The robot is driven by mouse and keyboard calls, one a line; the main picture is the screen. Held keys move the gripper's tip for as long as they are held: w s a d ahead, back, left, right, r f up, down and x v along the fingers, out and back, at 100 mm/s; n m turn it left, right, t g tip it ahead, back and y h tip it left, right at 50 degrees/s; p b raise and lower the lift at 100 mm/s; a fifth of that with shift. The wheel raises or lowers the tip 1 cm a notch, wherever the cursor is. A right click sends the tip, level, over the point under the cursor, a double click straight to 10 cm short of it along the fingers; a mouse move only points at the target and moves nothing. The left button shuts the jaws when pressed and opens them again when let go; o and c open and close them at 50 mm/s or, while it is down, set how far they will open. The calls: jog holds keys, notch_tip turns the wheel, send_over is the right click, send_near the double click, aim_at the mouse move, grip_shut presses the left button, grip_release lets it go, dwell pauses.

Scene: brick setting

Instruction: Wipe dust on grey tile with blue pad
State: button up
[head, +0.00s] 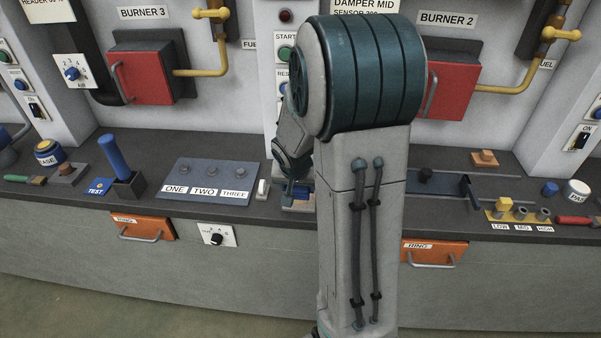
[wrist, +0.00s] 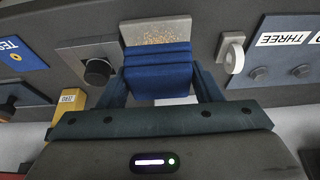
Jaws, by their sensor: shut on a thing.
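My gripper (wrist: 160,88) is shut on the blue pad (wrist: 158,72), with one finger on each side of it. The grey tile (wrist: 134,32) lies just beyond the pad in the wrist view, flat on the dark counter. Yellow-brown dust (wrist: 158,33) speckles the middle of the tile. The pad's far edge overlaps the tile's near part in the picture; I cannot tell whether they touch. In the head view my gripper (head: 291,188) is low over the counter, partly hidden by my arm, and the tile there is mostly hidden.
A white switch (wrist: 231,55) and a ONE-TWO-THREE button panel (head: 205,181) stand to one side of the tile. A black knob on a grey plate (wrist: 98,72) and a yellow block (wrist: 69,105) are on the other. A blue-handled lever (head: 115,155) stands farther left in the head view.

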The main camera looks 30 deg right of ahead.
jog(key=shift+r+p, duration=0.75)
jog(key=shift+r, duration=0.7)
jog(key=shift+f, duration=0.15)
